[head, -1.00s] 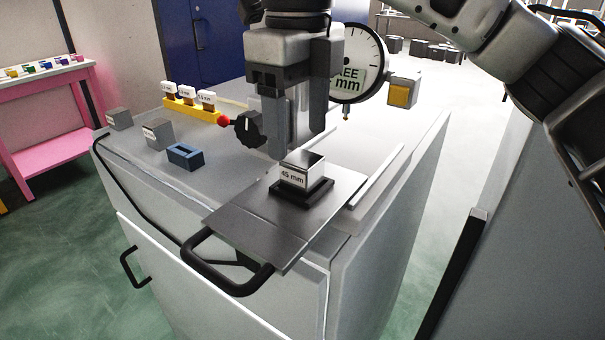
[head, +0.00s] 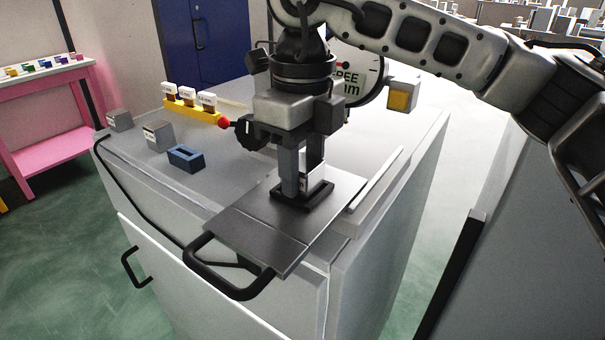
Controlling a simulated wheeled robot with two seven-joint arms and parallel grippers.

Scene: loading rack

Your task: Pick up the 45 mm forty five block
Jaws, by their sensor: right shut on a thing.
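The 45 mm block (head: 314,174) sits in the black holder (head: 303,201) on the grey metal plate with a black handle (head: 248,230). Its label is hidden behind my gripper, and only a narrow part of the block shows between the fingers. My right gripper (head: 303,182) points down over the holder, its fingers on either side of the block, shut on it. I cannot tell whether the block has left the holder. My left gripper is not in view.
Two grey blocks (head: 158,135), a blue slotted block (head: 186,158) and a yellow rack with labelled pieces (head: 192,110) stand to the left.

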